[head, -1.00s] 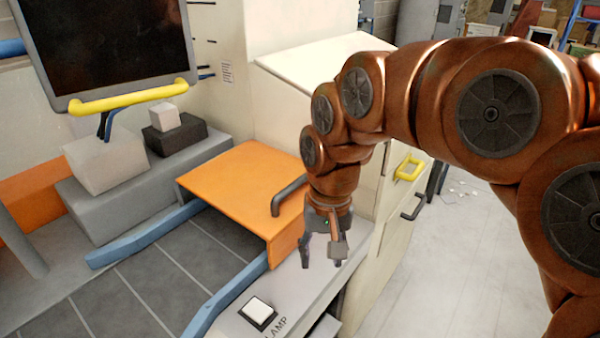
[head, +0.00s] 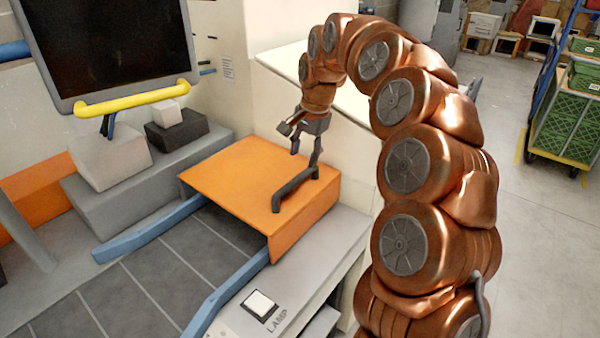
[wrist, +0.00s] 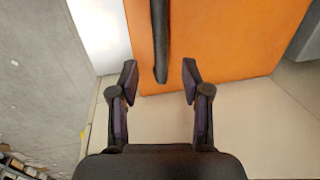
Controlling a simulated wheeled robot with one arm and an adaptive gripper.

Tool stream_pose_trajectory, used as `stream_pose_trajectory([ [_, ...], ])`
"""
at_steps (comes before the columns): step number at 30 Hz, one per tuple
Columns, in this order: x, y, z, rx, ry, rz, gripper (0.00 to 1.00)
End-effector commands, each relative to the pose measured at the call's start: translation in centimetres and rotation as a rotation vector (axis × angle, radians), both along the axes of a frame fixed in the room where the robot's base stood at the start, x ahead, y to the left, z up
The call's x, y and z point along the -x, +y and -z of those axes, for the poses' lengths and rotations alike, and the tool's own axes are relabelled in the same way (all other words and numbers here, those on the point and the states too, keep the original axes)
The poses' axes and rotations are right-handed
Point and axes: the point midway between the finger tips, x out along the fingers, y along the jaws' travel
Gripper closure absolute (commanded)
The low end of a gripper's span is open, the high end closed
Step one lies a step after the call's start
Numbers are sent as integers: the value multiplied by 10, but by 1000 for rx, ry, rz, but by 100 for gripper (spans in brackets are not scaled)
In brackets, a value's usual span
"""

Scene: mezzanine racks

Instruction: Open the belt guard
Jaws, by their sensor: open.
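The belt guard (head: 235,180) is an orange cover lying level across the grey belt, with its front lip hanging down. A dark bar handle (head: 293,190) stands on its top near the right side. My gripper (head: 305,158) is open and points down over the handle's far end. In the wrist view the guard (wrist: 235,35) fills the upper part, and the end of the handle (wrist: 160,50) shows in the gap between my open fingertips (wrist: 160,72). I cannot tell whether either finger touches it.
Blue rails (head: 232,295) edge the belt (head: 140,290). A lamp button (head: 260,305) sits on the front panel. A dark screen with a yellow bar (head: 135,97) stands at left. A green crate cart (head: 565,125) is at far right, with clear floor before it.

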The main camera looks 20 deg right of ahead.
Motion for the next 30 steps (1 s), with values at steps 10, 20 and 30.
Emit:
stream_pose_trajectory([
  [10,-5,5,37,0,5,-2,52],
  [20,-11,9,71,0,3,-2,52],
  [30,-12,9,74,0,0,-2,52],
])
